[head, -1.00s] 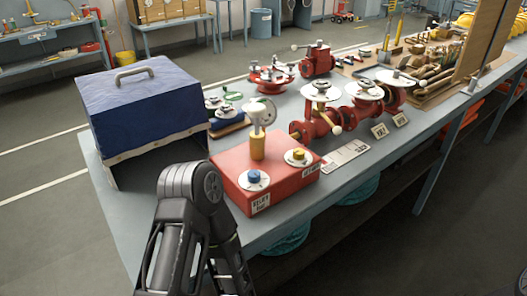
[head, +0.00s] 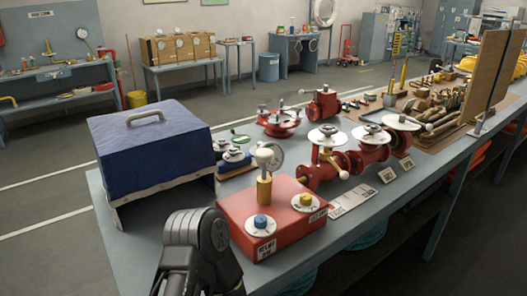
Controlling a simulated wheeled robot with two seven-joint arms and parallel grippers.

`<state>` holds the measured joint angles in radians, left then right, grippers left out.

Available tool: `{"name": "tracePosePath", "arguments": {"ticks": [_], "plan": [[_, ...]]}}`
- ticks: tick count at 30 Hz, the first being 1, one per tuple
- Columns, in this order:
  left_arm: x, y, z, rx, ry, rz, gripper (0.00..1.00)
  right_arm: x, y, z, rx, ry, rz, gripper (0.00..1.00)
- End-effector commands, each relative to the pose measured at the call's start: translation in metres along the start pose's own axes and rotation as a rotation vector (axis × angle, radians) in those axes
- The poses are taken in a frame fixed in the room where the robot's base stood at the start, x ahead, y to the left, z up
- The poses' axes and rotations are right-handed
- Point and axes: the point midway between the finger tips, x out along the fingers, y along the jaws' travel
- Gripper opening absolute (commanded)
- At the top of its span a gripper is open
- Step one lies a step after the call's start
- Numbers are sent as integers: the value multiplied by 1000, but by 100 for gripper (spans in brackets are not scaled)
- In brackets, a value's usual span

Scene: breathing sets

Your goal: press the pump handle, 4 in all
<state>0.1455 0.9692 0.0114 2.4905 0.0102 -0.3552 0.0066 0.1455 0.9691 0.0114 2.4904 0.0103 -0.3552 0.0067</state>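A red box (head: 254,213) stands on the near part of the grey bench. On its top are a blue knob (head: 261,221) and a yellow knob (head: 305,200), each on a white disc. I cannot tell for certain which part is the pump handle. A dark link of my arm stands at the bottom, left of the red box, and appears apart from the knobs. Neither gripper's fingers show.
A blue covered case (head: 150,150) with a top handle stands at the bench's left end. Red valves with white handwheels (head: 324,136) stand behind and right of the box. Tools lie on a brown board (head: 425,125) further right. The grey bench (head: 140,240) is bare at the near left.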

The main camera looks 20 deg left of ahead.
Motion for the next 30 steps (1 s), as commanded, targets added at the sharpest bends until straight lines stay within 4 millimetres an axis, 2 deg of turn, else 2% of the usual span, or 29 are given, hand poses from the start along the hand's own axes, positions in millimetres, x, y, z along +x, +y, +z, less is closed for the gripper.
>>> {"name": "tracePosePath", "arguments": {"ticks": [2, 15, 30], "plan": [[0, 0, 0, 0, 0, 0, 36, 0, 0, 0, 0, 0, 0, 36], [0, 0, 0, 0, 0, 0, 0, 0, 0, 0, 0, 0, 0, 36], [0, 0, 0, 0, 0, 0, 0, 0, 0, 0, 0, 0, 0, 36]]}}
